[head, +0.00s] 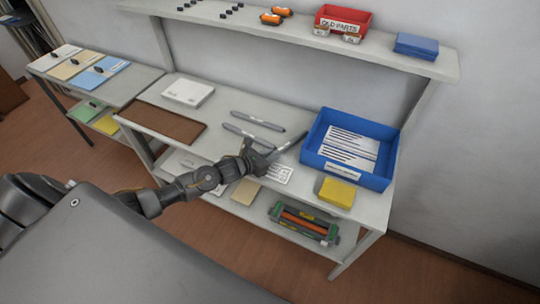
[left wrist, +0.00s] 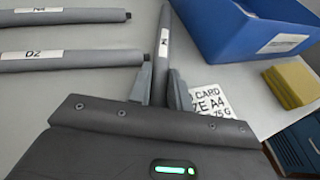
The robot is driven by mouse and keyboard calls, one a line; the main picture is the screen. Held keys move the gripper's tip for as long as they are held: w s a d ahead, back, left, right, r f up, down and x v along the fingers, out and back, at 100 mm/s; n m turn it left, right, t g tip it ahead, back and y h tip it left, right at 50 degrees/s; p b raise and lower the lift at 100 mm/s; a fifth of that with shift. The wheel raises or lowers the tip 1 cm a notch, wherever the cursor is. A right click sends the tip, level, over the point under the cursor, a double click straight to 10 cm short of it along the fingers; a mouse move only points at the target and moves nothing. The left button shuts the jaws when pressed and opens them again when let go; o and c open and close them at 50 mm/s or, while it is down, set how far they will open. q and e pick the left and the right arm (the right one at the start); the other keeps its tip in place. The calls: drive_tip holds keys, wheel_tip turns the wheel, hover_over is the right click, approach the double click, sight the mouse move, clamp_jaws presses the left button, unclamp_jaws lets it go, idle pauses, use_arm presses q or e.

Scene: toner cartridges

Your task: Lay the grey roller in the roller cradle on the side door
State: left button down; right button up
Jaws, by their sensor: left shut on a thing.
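My left gripper (head: 262,156) is over the bench and shut on one end of a grey roller (head: 288,147). In the left wrist view the gripper's two fingers (left wrist: 161,88) are on either side of this roller (left wrist: 164,32), which points away from the gripper and has a small white label. Two more grey rollers lie on the bench, the upper one (left wrist: 62,16) and the lower one (left wrist: 70,58); they also show in the head view, the upper (head: 257,121) and the lower (head: 246,136). I cannot make out the side door or its cradle. My right gripper is not in view.
A blue bin (head: 390,160) with labelled papers stands right of the held roller, close to its far end. A yellow block (head: 337,192) and a white printed card (head: 277,174) are nearby. A green-ended cartridge with an orange roller (head: 305,223) sits on the lower shelf.

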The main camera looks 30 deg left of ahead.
use_arm(q)
drive_tip(key=shift+f, duration=0.2)
drive_tip(key=c, duration=1.3)
unclamp_jaws()
drive_tip(key=shift+r, duration=0.2)
